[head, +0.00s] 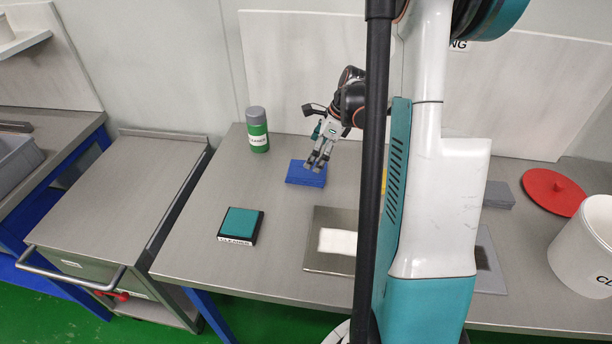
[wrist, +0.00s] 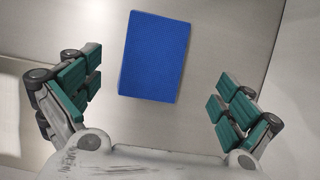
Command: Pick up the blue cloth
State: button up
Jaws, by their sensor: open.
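The blue cloth (head: 304,174) is a flat folded rectangle lying on the steel table, near its back. In the wrist view the blue cloth (wrist: 155,57) lies flat ahead of the fingers, left of centre. My gripper (head: 317,166) is open and empty, with its fingertips over the right part of the cloth in the head view. In the wrist view my gripper (wrist: 160,92) shows its two teal-padded fingers wide apart, with the cloth between their lines. I cannot tell the exact height of the fingertips above the cloth.
A green-and-grey bottle (head: 257,130) stands behind and left of the cloth. A teal pad in a black holder (head: 240,225) lies front left. A steel plate with a white patch (head: 318,255) lies in front. A red lid (head: 553,191) and a white drum (head: 588,245) are at right.

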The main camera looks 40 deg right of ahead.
aim_at(307, 173)
jog(key=shift+s+b+x, duration=0.2)
jog(key=shift+b+x, duration=0.5)
jog(key=shift+x, duration=0.85)
jog(key=shift+s+b+x, duration=0.2)
jog(key=shift+b+x, duration=0.5)
jog(key=shift+x, duration=0.85)
jog(key=shift+a, duration=0.15)
jog(key=c, duration=1.2)
